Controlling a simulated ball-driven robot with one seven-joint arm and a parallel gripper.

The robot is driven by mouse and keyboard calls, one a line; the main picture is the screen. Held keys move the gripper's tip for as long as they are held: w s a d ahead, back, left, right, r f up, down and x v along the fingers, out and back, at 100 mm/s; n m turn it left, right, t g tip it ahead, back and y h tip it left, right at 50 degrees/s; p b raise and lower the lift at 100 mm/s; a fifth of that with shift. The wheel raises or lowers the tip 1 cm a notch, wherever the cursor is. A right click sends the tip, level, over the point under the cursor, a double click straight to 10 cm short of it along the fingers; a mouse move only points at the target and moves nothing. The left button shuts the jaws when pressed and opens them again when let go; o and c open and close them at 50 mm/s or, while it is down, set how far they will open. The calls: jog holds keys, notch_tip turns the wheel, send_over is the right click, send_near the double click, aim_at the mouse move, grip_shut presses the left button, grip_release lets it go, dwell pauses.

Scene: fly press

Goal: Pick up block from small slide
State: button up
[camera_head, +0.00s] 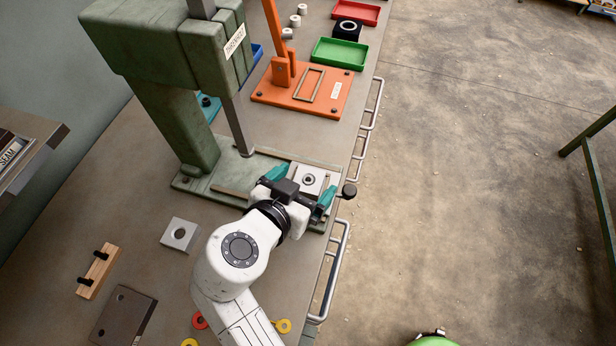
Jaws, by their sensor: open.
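A light square block (312,178) with a dark round hole sits on the small slide at the front of the green fly press base (218,178). The slide is partly hidden by my gripper; a dark round knob (349,191) shows at its right end. My gripper (301,190) is open, with teal fingers on either side of the block, one to the left and one to the lower right. I cannot tell whether the fingers touch the block.
The press column and ram (238,125) stand just behind my gripper. A grey block with a hole (180,235), a wooden piece with pegs (99,271) and a dark plate (124,315) lie left. An orange fixture (301,90) and green tray (339,52) are behind.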

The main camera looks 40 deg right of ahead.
jog(key=shift+w+d+f, duration=0.15)
jog(key=shift+d+f, duration=0.05)
jog(key=shift+d, duration=0.1)
jog(key=c, duration=1.3)
